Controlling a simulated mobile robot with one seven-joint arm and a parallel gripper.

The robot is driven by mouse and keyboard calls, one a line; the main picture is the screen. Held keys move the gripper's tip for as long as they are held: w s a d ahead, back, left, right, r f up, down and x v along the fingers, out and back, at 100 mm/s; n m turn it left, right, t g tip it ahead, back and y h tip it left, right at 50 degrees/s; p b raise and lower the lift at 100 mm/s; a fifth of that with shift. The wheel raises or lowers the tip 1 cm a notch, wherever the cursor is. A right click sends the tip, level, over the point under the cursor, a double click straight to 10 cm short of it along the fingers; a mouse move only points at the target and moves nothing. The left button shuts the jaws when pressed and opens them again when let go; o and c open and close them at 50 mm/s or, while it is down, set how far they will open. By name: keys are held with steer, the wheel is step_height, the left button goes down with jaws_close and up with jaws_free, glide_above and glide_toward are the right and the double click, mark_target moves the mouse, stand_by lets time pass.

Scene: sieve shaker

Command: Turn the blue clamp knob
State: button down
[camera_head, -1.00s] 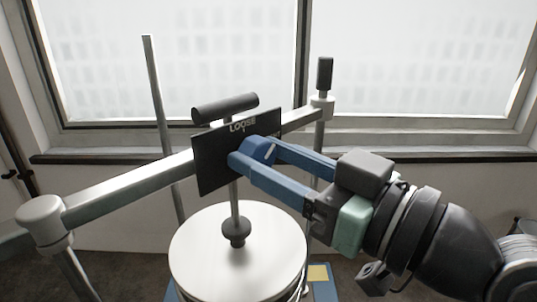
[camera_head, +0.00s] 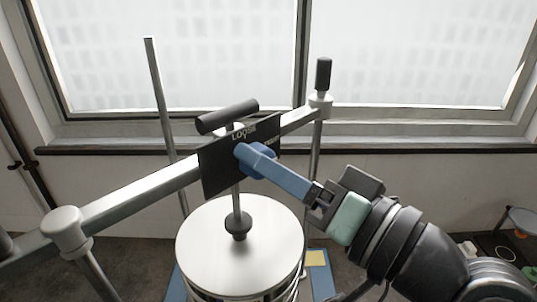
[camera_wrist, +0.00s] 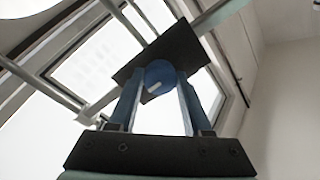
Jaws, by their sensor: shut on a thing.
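The blue clamp knob (camera_head: 257,162) sits on the front of a black plate (camera_head: 219,170) lettered "LOOSE" on the shaker's crossbar. In the head view the fingers overlap one another and hide part of the knob and plate. It also shows in the wrist view (camera_wrist: 158,88).
Below the plate stands the round metal sieve lid (camera_head: 240,250) with a rod and black stop above it. The crossbar (camera_head: 135,200) runs between two posts. A black T-handle (camera_head: 227,117) sits above the plate. A window is behind.

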steer(key=shift+m, duration=0.3)
steer(key=shift+c, duration=1.7)
jaws_free()
steer(key=b+v, duration=0.4)
steer(key=v, duration=0.9)
